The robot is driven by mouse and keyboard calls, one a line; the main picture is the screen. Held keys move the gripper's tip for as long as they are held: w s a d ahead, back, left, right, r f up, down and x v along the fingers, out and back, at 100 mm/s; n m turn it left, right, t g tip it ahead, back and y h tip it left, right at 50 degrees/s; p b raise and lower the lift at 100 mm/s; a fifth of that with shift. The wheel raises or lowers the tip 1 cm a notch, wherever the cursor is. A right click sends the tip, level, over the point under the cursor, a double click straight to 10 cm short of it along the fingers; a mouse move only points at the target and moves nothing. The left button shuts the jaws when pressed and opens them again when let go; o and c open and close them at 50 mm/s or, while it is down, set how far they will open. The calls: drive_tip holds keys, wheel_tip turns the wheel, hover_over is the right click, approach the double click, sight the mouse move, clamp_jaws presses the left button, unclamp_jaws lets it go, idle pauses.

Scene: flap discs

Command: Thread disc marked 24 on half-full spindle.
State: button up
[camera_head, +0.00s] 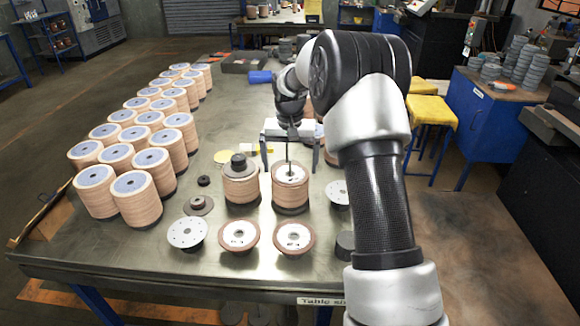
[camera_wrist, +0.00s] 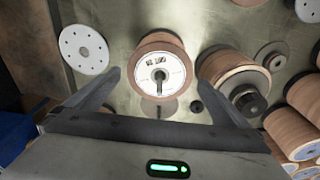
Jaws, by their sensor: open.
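A stack of brown flap discs with a white-centred top disc (camera_head: 291,173) stands upright in the head view, its bare dark spindle rod (camera_head: 288,152) rising through the middle. In the wrist view the top disc (camera_wrist: 148,72) shows dark marks too blurred to read. My gripper (camera_head: 290,168) is open and empty, its fingers either side of the rod near the stack top. Two loose brown-rimmed discs, a left one (camera_head: 239,235) and a right one (camera_head: 295,237), lie in front. Their marks are too small to read, so I cannot tell which disc is 24.
A stack with a dark cap (camera_head: 238,163) stands close on the left. White holed discs lie at left (camera_head: 187,232) and right (camera_head: 337,193), with a dark block (camera_head: 345,245) nearby. Several tall disc stacks fill the table's left side. The front strip (camera_head: 200,268) is clear.

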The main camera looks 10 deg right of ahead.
wheel_tip(320, 180, up, 16)
drive_tip(key=s, duration=0.2)
drive_tip(key=shift+a+r+p, duration=0.15)
drive_tip(key=shift+a+p, duration=0.1)
drive_tip(key=shift+p, duration=0.1)
idle(0.9)
idle(1.2)
